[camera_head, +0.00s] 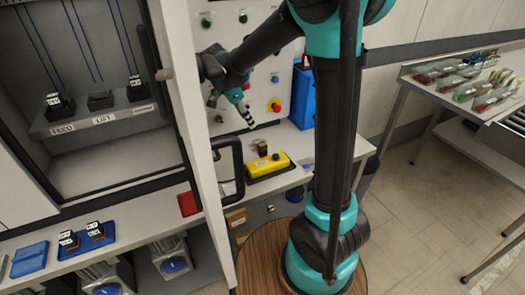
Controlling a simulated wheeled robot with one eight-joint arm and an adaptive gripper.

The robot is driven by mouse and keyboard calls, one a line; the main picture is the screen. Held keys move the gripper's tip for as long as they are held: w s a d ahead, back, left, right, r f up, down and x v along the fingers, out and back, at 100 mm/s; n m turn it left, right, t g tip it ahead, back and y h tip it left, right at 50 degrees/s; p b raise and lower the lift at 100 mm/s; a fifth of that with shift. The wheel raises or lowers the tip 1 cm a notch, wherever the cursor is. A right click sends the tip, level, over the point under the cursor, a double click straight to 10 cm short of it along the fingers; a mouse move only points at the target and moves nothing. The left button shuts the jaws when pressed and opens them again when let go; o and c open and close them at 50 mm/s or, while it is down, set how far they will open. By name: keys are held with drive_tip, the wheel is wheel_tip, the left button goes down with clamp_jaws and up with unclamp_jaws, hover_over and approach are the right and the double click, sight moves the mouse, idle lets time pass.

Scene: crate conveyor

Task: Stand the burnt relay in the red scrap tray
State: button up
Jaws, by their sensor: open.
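The red scrap tray (188,204) lies on the bench by the cabinet's right edge and looks empty. A small dark brown block (262,146) stands on the bench behind the yellow box; it may be the burnt relay, but it is too small to tell. Black relays with white tops sit at FEED (59,106) and at the right-hand socket (136,89) in the cabinet. The LIFT socket (100,99) looks empty. My gripper (245,112) is open and empty in front of the control panel, above and left of the brown block.
A blue tray (74,249) holds two relays on the front bench. The cabinet door edge (187,110) and its black handle (226,165) stand between cabinet and panel. A yellow box (267,165) and a blue container (302,95) are on the right bench.

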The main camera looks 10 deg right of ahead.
sight(262, 145)
drive_tip(key=x, duration=1.7)
drive_tip(key=shift+a+f, duration=0.1)
clamp_jaws()
